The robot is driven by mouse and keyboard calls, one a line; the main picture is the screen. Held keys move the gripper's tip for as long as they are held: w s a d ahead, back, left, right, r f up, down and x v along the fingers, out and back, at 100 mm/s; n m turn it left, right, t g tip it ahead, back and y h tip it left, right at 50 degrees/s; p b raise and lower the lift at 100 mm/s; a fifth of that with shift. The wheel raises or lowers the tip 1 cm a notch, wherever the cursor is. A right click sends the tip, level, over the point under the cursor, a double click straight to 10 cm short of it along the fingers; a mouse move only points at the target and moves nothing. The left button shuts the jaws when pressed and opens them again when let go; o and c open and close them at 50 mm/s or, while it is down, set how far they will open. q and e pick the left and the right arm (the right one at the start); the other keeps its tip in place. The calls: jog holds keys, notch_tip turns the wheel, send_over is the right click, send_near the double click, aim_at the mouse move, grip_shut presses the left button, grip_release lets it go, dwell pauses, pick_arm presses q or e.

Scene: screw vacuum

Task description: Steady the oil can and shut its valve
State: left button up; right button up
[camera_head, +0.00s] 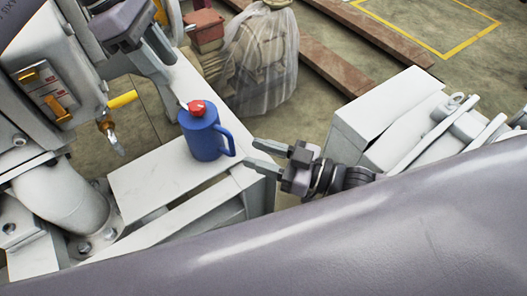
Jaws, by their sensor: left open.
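A blue oil can (203,141) stands upright on a white ledge (144,188). Its red valve (196,107) is on top and its handle (230,141) points right. My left gripper (172,84) reaches down from above, just up and left of the red valve. It is open, and one finger ends close to the valve; I cannot tell if it touches. My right gripper (252,153) comes from the right with its two fingers apart, pointing at the handle.
A grey machine with a yellow lever (123,99) and pipe stands left of the can. Behind are a clear plastic bag (261,60), a red box (205,31) and brown beams (335,66). A white block (385,115) is at right.

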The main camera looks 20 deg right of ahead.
aim_at(232, 152)
jog(key=shift+x, duration=3.5)
jog(key=shift+w+d, duration=0.1)
jog(key=shift+w, duration=0.05)
